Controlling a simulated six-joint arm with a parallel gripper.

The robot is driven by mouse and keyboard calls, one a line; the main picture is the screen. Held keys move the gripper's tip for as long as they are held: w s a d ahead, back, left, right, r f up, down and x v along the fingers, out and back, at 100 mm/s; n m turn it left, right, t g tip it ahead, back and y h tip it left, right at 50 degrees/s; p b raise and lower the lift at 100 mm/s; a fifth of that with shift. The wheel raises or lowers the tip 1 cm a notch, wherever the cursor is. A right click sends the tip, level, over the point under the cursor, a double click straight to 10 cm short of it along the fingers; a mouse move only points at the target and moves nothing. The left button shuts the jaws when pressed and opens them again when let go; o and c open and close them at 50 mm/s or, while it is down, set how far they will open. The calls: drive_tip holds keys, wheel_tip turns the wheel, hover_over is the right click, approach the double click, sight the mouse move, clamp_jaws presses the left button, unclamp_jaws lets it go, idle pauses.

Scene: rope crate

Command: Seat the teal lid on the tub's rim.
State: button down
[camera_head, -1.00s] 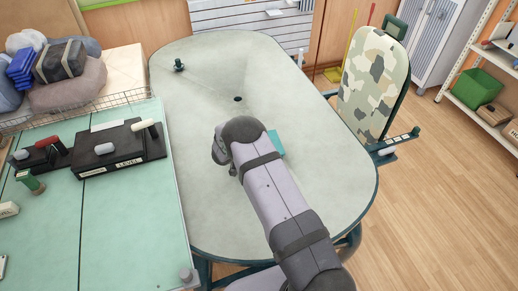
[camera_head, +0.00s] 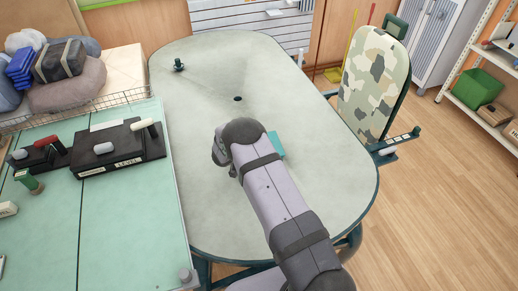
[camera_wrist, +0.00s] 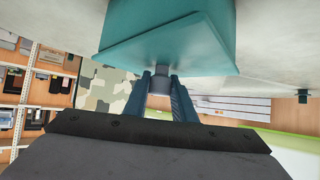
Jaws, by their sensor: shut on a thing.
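A teal piece (camera_head: 276,144) shows on the oval table, partly hidden behind my arm in the head view. In the wrist view a teal lid (camera_wrist: 170,42) fills the top middle, with a short grey knob (camera_wrist: 160,70) on its face. My gripper (camera_wrist: 160,82) has its two dark fingers shut around this knob. The teal shape continues beyond the lid's edge at the top of the picture. The tub cannot be told apart from the lid, and whether lid and rim touch is hidden. My fingertips are hidden in the head view.
The pale oval table (camera_head: 320,190) is mostly bare. A small dark green knob-like piece (camera_head: 179,66) stands at its far left, and a dark hole (camera_head: 238,98) is near its middle. A green workbench (camera_head: 125,220) with a black level box (camera_head: 118,150) adjoins on the left.

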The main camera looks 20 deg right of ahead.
drive_tip(key=shift+f, duration=0.3)
idle(0.4)
drive_tip(key=c, duration=1.4)
unclamp_jaws()
drive_tip(key=shift+c, duration=0.9)
drive_tip(key=shift+c, duration=0.8)
drive_tip(key=o, duration=0.6)
drive_tip(key=shift+s+a, duration=0.1)
